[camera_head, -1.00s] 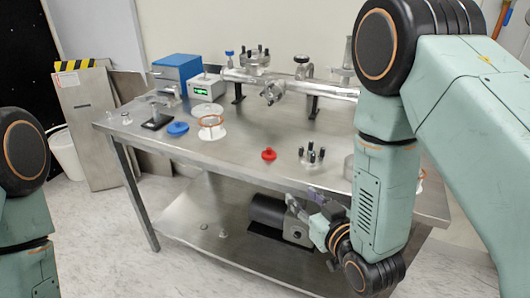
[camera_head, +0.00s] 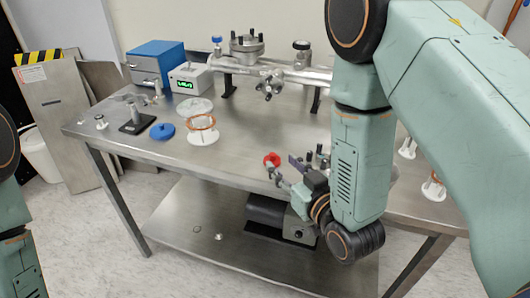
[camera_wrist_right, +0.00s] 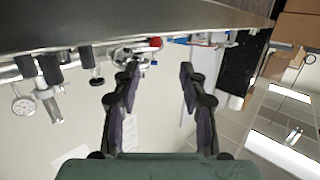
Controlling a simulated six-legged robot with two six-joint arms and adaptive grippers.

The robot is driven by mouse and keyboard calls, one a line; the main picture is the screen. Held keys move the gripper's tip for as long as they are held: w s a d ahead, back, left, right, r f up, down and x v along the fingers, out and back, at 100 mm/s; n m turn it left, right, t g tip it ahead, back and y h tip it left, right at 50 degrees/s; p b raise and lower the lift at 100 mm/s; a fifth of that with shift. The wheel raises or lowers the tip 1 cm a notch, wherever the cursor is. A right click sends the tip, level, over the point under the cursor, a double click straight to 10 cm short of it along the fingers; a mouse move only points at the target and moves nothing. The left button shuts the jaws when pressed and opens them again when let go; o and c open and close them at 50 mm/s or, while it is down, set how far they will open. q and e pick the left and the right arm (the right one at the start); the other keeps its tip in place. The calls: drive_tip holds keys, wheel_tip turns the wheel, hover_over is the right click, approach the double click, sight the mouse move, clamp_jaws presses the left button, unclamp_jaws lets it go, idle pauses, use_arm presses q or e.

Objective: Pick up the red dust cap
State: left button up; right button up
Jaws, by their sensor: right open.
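The red dust cap (camera_head: 271,159) lies on the steel table (camera_head: 120,150), near its front edge. My right gripper (camera_head: 284,170) is open and empty, just in front of the cap and to its right, near the table's front edge. In the right wrist view the cap (camera_wrist_right: 155,43) shows small, beyond the two spread fingers and roughly between their lines. The fingers (camera_wrist_right: 158,82) appear apart from it. My left gripper is out of view; only part of my left arm shows at the left edge.
A blue disc (camera_head: 162,131) and a white spool with a copper ring (camera_head: 202,131) stand left of the cap. Metal vacuum piping (camera_head: 290,74) runs along the back. Dark upright pegs stand close to my right gripper. The table between spool and cap is clear.

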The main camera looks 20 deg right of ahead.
sight(272, 155)
drive_tip(key=shift+w+f, duration=0.1)
drive_tip(key=shift+w, duration=0.2)
drive_tip(key=w, duration=0.1)
drive_tip(key=w+d+f, duration=0.1)
drive_tip(key=w, duration=0.1)
drive_tip(key=shift+f, duration=0.15)
drive_tip(key=w, duration=0.1)
drive_tip(key=w+a+b, duration=0.1)
drive_tip(key=w+a, duration=0.1)
drive_tip(key=shift+w+f, duration=0.15)
drive_tip(key=shift+f, duration=0.1)
drive_tip(key=shift+w+d+f, duration=0.2)
drive_tip(key=shift+w+d, duration=0.1)
drive_tip(key=shift+d, duration=0.05)
drive_tip(key=shift+s+a+r, duration=0.15)
drive_tip(key=shift+a+r, duration=0.1)
drive_tip(key=shift+a, duration=0.1)
drive_tip(key=shift+c, duration=1.3)
drive_tip(key=shift+d+f, duration=0.2)
drive_tip(key=shift+d, duration=0.05)
drive_tip(key=c, duration=0.4)
drive_tip(key=shift+c, duration=1)
drive_tip(key=shift+a+r, duration=0.15)
